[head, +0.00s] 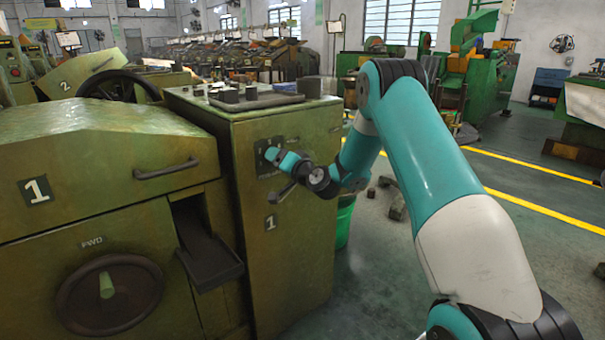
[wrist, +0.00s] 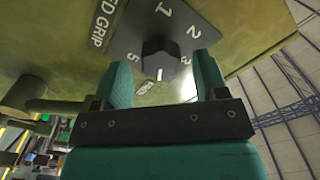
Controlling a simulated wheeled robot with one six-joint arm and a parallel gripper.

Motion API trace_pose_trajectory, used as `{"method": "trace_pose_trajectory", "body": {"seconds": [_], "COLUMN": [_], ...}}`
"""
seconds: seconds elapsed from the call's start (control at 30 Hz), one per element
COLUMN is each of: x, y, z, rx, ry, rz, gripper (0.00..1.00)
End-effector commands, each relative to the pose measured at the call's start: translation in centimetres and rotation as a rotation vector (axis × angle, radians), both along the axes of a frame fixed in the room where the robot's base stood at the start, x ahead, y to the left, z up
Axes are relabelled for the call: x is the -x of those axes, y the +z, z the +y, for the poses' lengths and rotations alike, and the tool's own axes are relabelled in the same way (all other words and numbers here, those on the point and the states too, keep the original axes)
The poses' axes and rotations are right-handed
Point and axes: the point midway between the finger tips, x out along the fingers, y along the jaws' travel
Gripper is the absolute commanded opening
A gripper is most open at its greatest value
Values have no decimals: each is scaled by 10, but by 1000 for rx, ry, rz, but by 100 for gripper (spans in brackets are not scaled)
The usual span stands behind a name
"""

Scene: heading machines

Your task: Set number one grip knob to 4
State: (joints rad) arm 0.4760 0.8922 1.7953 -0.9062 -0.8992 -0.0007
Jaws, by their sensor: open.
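The number one grip knob (wrist: 158,55) is black and sits on a dark dial plate (wrist: 140,32) in the wrist view, tilted by the camera. I read 1, 2, 3 and 5 around it, and "ED GRIP" beside it. The knob's white mark points down in the picture, between 3 and 5; I see no 4 there. My gripper (wrist: 163,82) is open, its two teal fingers spread just below the knob, with nothing held. In the head view my gripper (head: 275,155) is at the dark plate on the green cabinet (head: 290,255) marked 1, and it hides the knob.
A lever handle (head: 286,190) sticks out just below my gripper. A dark chute (head: 212,262) and a FWD handwheel (head: 108,293) are on the machine to the left. A green bin (head: 345,222) stands beyond the cabinet. The floor to the right is largely open.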

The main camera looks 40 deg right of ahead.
Motion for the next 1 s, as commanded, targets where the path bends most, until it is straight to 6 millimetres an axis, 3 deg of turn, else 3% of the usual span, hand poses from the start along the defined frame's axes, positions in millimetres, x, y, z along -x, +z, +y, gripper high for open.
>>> {"method": "trace_pose_trajectory", "body": {"seconds": [0.3,0.5,0.7,1.0], "x": [82,125,148,153], "y": [-6,-5,-2,0], "z": [-5,-6,-6,-6], "rx": [-5,-4,-1,-1], "ry": [-8,-7,-4,-2], "rz": [2,0,-1,-1], "gripper": [67,67,67,67]}}
